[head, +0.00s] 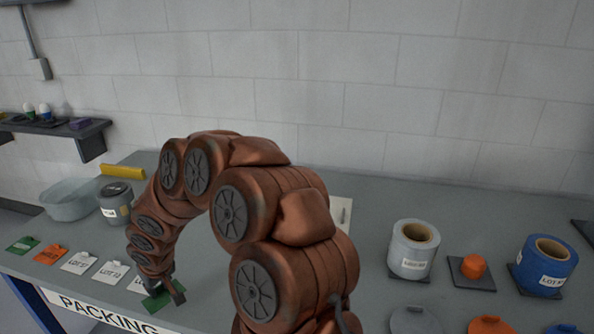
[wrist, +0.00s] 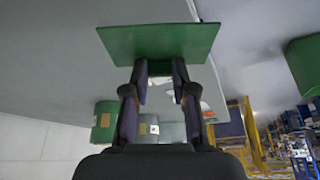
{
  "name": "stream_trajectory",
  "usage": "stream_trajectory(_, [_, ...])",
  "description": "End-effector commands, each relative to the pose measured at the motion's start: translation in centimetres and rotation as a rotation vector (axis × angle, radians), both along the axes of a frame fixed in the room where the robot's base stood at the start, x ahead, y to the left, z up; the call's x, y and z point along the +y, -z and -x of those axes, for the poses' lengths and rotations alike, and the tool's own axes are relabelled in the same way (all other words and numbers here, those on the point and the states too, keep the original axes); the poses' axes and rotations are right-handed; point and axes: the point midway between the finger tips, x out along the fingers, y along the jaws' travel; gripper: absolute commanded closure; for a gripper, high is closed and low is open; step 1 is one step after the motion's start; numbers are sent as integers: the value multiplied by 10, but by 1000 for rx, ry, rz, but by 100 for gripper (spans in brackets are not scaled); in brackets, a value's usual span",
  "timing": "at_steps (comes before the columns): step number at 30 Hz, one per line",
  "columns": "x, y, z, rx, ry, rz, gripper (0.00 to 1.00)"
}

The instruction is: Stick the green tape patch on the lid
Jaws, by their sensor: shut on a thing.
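My gripper (head: 166,291) is low over the left part of the grey table, near its front edge. It is shut on a green tape patch (head: 163,300), a thin flat square. The patch (wrist: 160,43) also shows in the wrist view, pinched between the fingertips of my gripper (wrist: 160,68). A grey canister (head: 116,208) with a dark lid (head: 116,188) stands left of and behind my gripper, apart from it. Flat grey (head: 415,321), orange (head: 490,326) and blue discs lie at the front right; I cannot tell whether these are lids.
Tags lie along the front left: green (head: 22,245), orange (head: 51,254) and white (head: 79,262). A pale bowl (head: 69,202) stands at the far left. Right of my arm stand a white roll (head: 413,251), an orange knob (head: 473,266) and a blue roll (head: 544,267).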

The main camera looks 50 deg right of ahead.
Motion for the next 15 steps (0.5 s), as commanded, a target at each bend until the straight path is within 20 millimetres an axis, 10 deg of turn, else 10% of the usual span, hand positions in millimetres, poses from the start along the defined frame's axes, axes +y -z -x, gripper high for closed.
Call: stream_trajectory(15, [-204,-98,15,-9,-97,-3,88])
